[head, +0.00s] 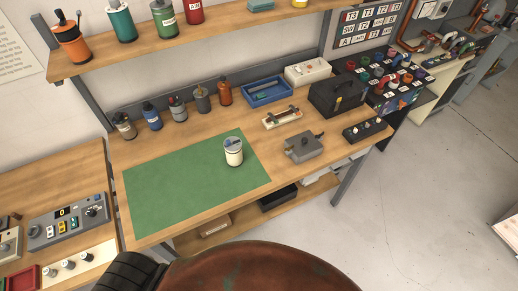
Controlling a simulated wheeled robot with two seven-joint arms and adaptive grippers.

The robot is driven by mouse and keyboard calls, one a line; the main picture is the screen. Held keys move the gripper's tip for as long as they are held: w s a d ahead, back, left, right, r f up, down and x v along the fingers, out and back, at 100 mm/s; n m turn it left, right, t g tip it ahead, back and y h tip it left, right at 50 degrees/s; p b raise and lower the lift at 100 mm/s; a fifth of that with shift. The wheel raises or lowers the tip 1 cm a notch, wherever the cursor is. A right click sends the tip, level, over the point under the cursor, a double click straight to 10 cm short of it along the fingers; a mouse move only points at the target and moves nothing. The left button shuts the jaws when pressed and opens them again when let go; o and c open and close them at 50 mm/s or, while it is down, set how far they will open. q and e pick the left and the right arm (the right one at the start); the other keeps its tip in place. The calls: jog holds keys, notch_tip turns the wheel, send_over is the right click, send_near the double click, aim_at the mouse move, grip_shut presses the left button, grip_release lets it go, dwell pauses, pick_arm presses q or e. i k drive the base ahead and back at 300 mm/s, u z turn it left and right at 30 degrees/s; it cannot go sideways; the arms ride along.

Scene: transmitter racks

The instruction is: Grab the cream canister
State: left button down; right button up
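A cream canister (233,153) with a grey-blue top and a pale label stands upright on the green mat (170,195), near the mat's right side. The mat lies on the wooden workbench. Neither of my grippers shows in the head view, so nothing is seen touching the canister.
Several small canisters stand along the back of the bench, among them a blue one (152,116). A grey box (304,147), a black case (337,95) and a blue tray (267,91) are to the right. A shelf (150,60) with canisters hangs above. The mat's left part is clear.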

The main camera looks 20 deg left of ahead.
aim_at(234, 153)
jog(key=z, duration=0.05)
jog(key=i, duration=0.25)
jog(key=u, duration=0.95)
